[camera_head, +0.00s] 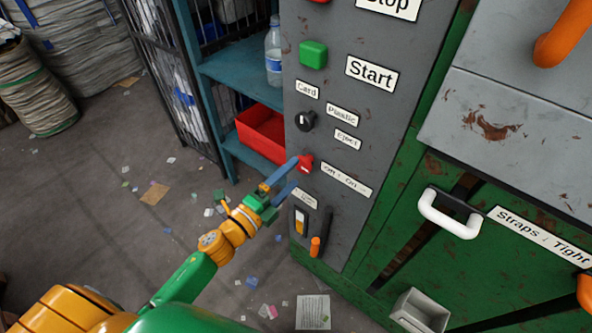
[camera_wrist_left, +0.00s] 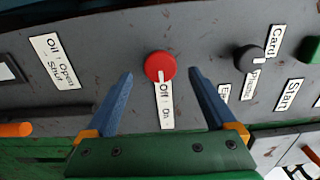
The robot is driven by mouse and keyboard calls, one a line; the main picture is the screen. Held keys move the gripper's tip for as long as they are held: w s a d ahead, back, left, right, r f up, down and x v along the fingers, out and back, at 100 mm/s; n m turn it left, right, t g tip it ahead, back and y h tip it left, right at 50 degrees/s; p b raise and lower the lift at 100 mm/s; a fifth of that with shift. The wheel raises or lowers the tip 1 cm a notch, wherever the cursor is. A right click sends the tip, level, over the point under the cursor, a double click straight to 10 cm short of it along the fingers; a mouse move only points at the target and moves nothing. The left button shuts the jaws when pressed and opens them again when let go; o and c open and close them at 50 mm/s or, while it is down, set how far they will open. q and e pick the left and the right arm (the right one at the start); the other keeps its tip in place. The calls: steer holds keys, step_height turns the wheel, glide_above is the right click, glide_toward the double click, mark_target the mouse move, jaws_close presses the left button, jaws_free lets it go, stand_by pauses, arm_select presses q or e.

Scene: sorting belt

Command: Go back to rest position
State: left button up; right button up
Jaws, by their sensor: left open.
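My left gripper (camera_head: 282,175) reaches from the lower left toward the grey control panel (camera_head: 302,75). Its two blue fingers are open, with the red knob (camera_head: 306,164) near their tips in the head view. In the left wrist view, the red knob (camera_wrist_left: 160,67) shows between and beyond the open fingers of the left gripper (camera_wrist_left: 160,75), with nothing held. The knob's "Off : On" label (camera_wrist_left: 166,106) sits beside it. I cannot tell whether a finger touches the knob. My right gripper is not in view.
The panel also has a green button (camera_head: 314,54), a black selector knob (camera_head: 304,121) and an orange-tipped lever (camera_head: 315,246). A white handle (camera_head: 449,214) projects at the right. A shelf (camera_head: 240,66) with a red bin (camera_head: 262,132) stands behind. Open, littered floor lies left.

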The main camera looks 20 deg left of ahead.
arm_select(q)
steer(key=v, duration=0.4)
steer(key=shift+s, duration=0.15)
steer(key=shift+a, duration=0.1)
steer(key=s+a+f+n+g+y+p, duration=0.2)
steer(key=s+f+n, duration=0.15)
steer(key=f, duration=0.35)
steer(key=s+a+f+n+g+y+p, duration=0.1)
steer(key=s+f+n+g+y, duration=0.15)
steer(key=f+n, duration=0.35)
steer(key=s+a+f+n+g+y+p, duration=0.1)
steer(key=s+a+f+n+g+p, duration=0.15)
steer(key=f, duration=0.55)
steer(key=s+d+f+n+g+p, duration=0.1)
steer(key=s+f+n+g, duration=0.3)
steer(key=s, duration=0.7)
steer(key=s+d+f+n+g, duration=0.2)
steer(key=s+f+g, duration=0.3)
steer(key=s, duration=0.7)
steer(key=shift+f+n+y+p, duration=0.2)
steer(key=shift+n+y+p, duration=0.2)
steer(key=shift+n, duration=0.5)
steer(key=shift+d, duration=0.15)
